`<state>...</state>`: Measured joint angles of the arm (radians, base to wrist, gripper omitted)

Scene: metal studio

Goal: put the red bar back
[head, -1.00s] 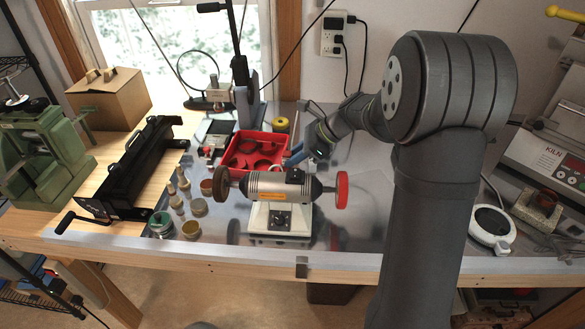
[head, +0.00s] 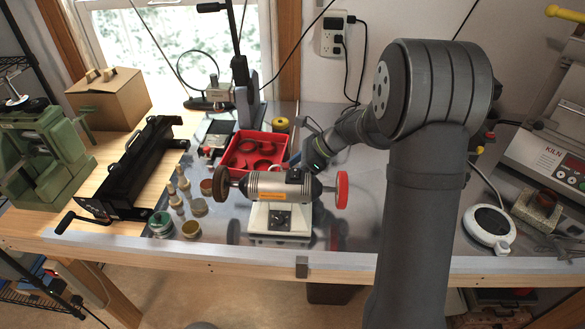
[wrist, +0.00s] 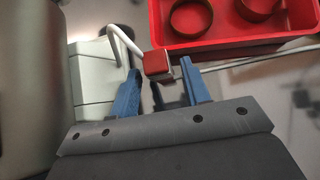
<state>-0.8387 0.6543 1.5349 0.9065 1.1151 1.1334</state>
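A small red block, apparently the red bar (wrist: 157,64), shows in the wrist view just beyond and between the blue fingertips, beside the red tray (wrist: 226,45). My gripper (wrist: 160,72) is open, with a visible gap between each finger and the bar. In the head view my gripper (head: 296,160) is low behind the bench grinder (head: 272,186), close to the front right corner of the red tray (head: 231,165). The bar cannot be made out in the head view. How much of its length lies below the visible face is unclear.
Round dark red rings (wrist: 191,17) lie in the tray. A white curved rod (wrist: 124,40) passes close to the left finger. Small jars (head: 191,229) stand left of the grinder. A round white device (head: 490,224) sits at the right. The metal top behind my arm is partly clear.

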